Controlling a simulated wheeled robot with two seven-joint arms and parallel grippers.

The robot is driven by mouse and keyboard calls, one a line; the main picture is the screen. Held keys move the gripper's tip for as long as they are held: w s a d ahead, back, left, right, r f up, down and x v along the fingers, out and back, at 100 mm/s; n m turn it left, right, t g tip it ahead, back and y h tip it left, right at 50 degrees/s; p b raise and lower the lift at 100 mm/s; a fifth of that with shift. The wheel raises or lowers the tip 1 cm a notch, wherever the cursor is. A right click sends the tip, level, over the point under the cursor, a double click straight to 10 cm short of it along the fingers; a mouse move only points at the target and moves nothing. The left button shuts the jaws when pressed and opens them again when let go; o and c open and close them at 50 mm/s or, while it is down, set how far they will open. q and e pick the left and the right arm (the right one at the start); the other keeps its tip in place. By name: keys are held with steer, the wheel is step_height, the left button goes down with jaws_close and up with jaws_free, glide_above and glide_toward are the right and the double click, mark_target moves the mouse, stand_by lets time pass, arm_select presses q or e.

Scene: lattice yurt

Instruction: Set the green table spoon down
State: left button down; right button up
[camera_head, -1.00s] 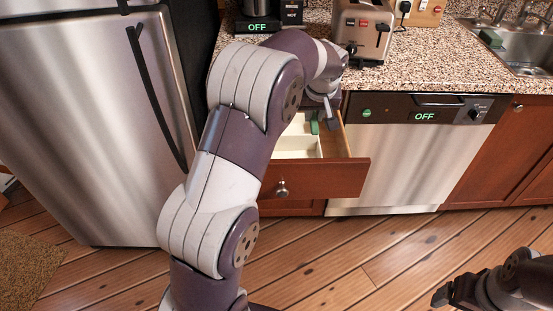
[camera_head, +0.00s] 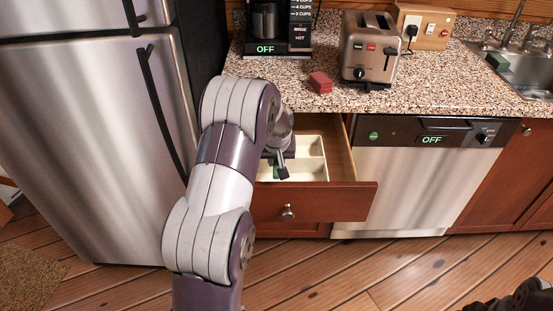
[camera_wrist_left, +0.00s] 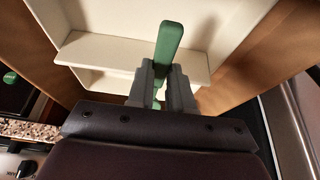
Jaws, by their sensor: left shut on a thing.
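The green table spoon (camera_wrist_left: 169,42) is held between the fingers of my left gripper (camera_wrist_left: 163,80) in the left wrist view. In the head view my left gripper (camera_head: 281,168) points down over the open drawer (camera_head: 315,203). A cream divided tray (camera_head: 312,170) lies in the drawer, and the spoon is over or in it; I cannot tell whether they touch. Part of my right arm shows at the bottom right corner, its fingers unclear.
A red block-like item (camera_head: 320,83), a toaster (camera_head: 369,48) and a coffee maker (camera_head: 276,28) stand on the speckled counter (camera_head: 430,75). A steel fridge (camera_head: 90,130) is left of the drawer and a dishwasher (camera_head: 415,190) right of it.

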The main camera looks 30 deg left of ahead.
arm_select(q)
steer(key=shift+f, duration=0.2)
steer(key=c, duration=1)
jaws_free()
steer(key=shift+r, duration=0.1)
steer(key=shift+r, duration=0.3)
steer(key=d+v, duration=0.1)
steer(key=v, duration=1.1)
steer(key=s+d+f+m+g, duration=0.1)
steer(key=s+d+f+m, duration=0.1)
steer(key=s+d, duration=0.3)
steer(key=s+d+f+m+h, duration=0.1)
steer(key=s+d+f+m, duration=0.1)
steer(key=s+d, duration=0.3)
steer(key=s+d+f+m+g+h, duration=0.1)
steer(key=s+d+f+m, duration=0.1)
steer(key=s+d, duration=0.3)
steer(key=shift+s+f+m+g+p, duration=0.1)
steer(key=shift+s+f, duration=0.15)
steer(key=shift+s, duration=0.5)
steer(key=shift+s+f+m+g+p, duration=0.1)
steer(key=shift+s+f, duration=0.15)
steer(key=shift+s, duration=0.55)
steer(key=shift+s+f+m+g+p, duration=0.1)
steer(key=shift+s+f, duration=0.15)
steer(key=shift+s, duration=0.5)
